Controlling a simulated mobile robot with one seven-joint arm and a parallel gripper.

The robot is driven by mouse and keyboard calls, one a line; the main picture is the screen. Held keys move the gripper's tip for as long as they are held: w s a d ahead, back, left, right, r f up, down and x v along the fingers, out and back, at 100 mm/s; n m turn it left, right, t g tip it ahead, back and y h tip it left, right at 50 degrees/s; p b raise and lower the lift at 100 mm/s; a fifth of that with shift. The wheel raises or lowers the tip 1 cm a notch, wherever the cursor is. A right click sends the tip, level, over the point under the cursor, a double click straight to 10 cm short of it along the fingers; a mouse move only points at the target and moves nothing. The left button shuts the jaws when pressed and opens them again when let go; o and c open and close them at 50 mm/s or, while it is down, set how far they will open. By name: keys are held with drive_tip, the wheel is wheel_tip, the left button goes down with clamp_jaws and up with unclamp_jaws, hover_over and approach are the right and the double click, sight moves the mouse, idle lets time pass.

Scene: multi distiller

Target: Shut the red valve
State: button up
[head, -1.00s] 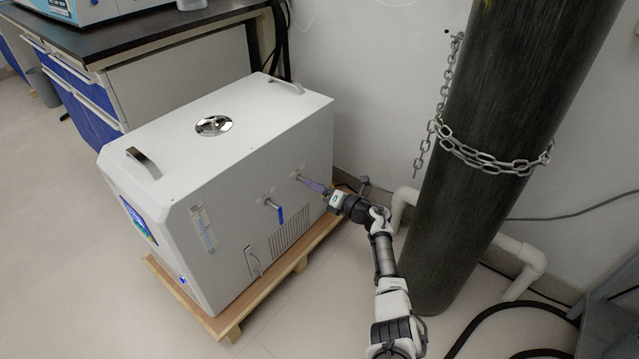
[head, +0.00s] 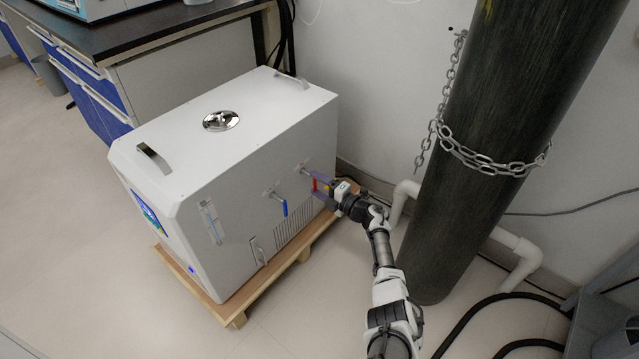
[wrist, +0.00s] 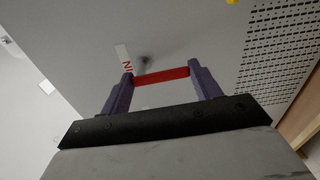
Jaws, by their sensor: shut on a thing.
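The red valve (head: 314,184) is on the front of the white machine, near its right end. Its red handle hangs downward from a short metal pipe. In the wrist view the red handle (wrist: 162,76) spans the gap between my two purple fingers, touching both tips. My gripper (head: 319,185) is shut on this handle. The valve's stem behind the handle is blurred, and part of a label shows beside it.
A blue-handled valve (head: 285,207) hangs just left on the white machine (head: 230,150), which stands on a wooden pallet (head: 240,317). A dark chained cylinder (head: 480,150) stands close to the right of my arm. Open floor lies at the left.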

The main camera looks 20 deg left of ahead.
idle(0.3)
drive_tip(key=o, duration=1)
drive_tip(key=p+v, duration=0.3)
drive_tip(key=v, duration=1)
drive_tip(key=shift+s+d, duration=0.15)
drive_tip(key=shift+d, duration=0.2)
